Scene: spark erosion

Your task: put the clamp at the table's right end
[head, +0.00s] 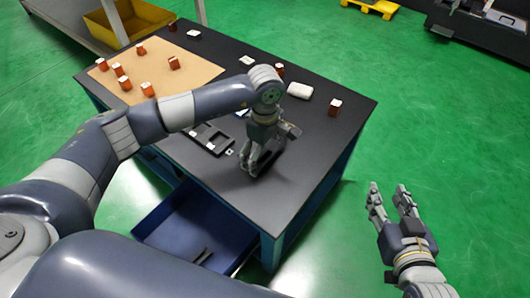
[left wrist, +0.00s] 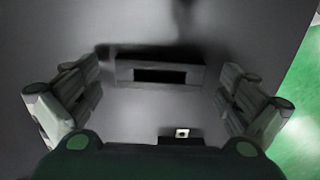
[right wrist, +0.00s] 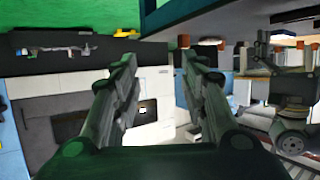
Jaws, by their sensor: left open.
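A dark grey clamp (head: 267,161) stands on the black table (head: 318,130) near its front part, partly hidden by my left gripper (head: 258,158). In the left wrist view the clamp (left wrist: 160,69) shows as a slotted dark bar between the spread fingers, with a small dark part bearing a white square below it. My left gripper is open; I cannot tell whether either finger touches the clamp. My right gripper (head: 388,188) is open and empty, over the green floor to the right of the table.
A black tray (head: 215,130) lies just left of my left gripper. A tan mat (head: 190,72) holds several red-brown pieces. A white block (head: 300,90) and a red-brown piece (head: 335,106) are toward the right edge. The table's near right surface is bare.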

